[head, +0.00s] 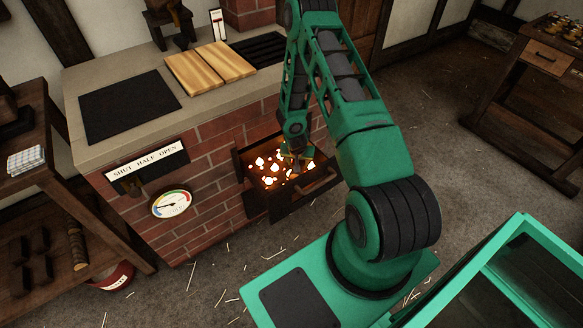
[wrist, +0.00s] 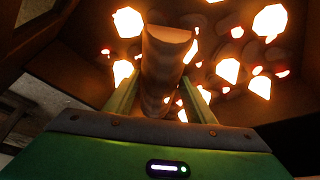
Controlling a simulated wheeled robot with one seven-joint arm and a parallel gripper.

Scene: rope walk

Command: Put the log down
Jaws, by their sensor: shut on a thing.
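In the wrist view a log (wrist: 163,60) is held between the two fingers of my gripper (wrist: 160,98), its pale cut end pointing away from me. Glowing embers (wrist: 228,70) lie beyond and around it, in a dark firebox. In the head view my gripper (head: 297,158) reaches down into the open firebox (head: 262,207) in the front of the brick stove, over the embers. The log is hard to make out there, hidden by the gripper. I cannot tell whether the log touches the embers.
The brick stove (head: 215,150) has a dial (head: 171,205) and a lever plate marked SHUT, HALF, OPEN (head: 146,166). Wooden boards (head: 210,67) and a dark plate (head: 130,105) lie on top. A shelf (head: 50,190) stands left, a workbench (head: 530,90) right. Straw-strewn floor is open between.

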